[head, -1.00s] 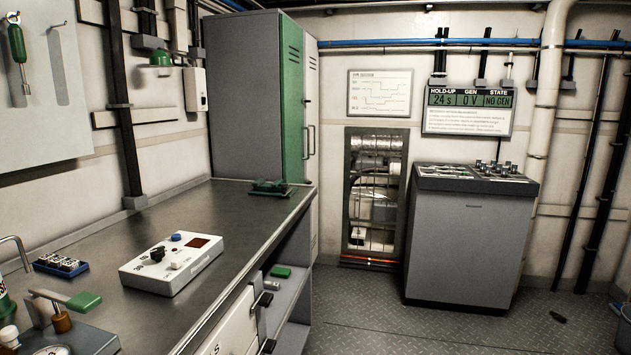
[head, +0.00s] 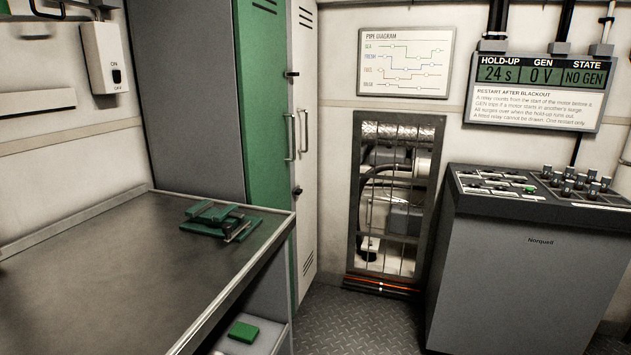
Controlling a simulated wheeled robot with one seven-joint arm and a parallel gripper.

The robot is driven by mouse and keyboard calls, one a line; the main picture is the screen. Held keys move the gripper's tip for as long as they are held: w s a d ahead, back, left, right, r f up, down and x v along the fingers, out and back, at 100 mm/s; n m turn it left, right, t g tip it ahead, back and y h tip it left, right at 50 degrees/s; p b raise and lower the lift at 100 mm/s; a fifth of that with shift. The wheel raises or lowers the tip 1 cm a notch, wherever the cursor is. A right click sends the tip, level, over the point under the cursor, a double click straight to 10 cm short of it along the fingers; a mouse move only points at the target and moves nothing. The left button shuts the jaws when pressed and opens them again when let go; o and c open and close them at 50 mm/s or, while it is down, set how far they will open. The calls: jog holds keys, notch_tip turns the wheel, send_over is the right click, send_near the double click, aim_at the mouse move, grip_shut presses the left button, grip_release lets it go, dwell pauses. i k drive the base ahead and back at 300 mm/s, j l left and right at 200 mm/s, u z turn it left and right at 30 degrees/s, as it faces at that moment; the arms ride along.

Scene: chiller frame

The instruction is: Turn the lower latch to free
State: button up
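My gripper is not in the head view. No latch is labelled as the lower one. On the narrow white locker door (head: 308,200), a small dark fitting (head: 297,190) sits low, below the door handle (head: 303,135). Another dark fitting (head: 291,74) sits higher, at the edge between the green door (head: 265,110) and the white door. I cannot tell whether either is a latch or how it is turned. A tall framed opening (head: 357,200) with thin upright bars shows pipes behind it. No latch can be made out on it.
A dark-topped bench (head: 110,260) fills the lower left, with a green clamp-like item (head: 220,220) near its far corner. A grey console (head: 510,270) with switches stands at right. Patterned floor (head: 370,325) lies open between them. A display panel (head: 540,90) reads NO GEN.

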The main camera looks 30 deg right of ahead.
aim_at(298, 191)
jog(key=i+l, duration=0.35)
jog(key=l, duration=0.15)
jog(key=i+l, duration=0.3)
jog(key=l, duration=0.2)
jog(key=i+l, duration=0.35)
jog(key=l, duration=0.15)
jog(key=i+l+u, duration=0.1)
jog(key=i+l, duration=0.2)
jog(key=i, duration=0.2)
jog(key=i+l, duration=0.3)
jog(key=i, duration=0.2)
jog(key=i+l+u, duration=0.15)
jog(key=i+l, duration=0.15)
jog(key=i, duration=0.15)
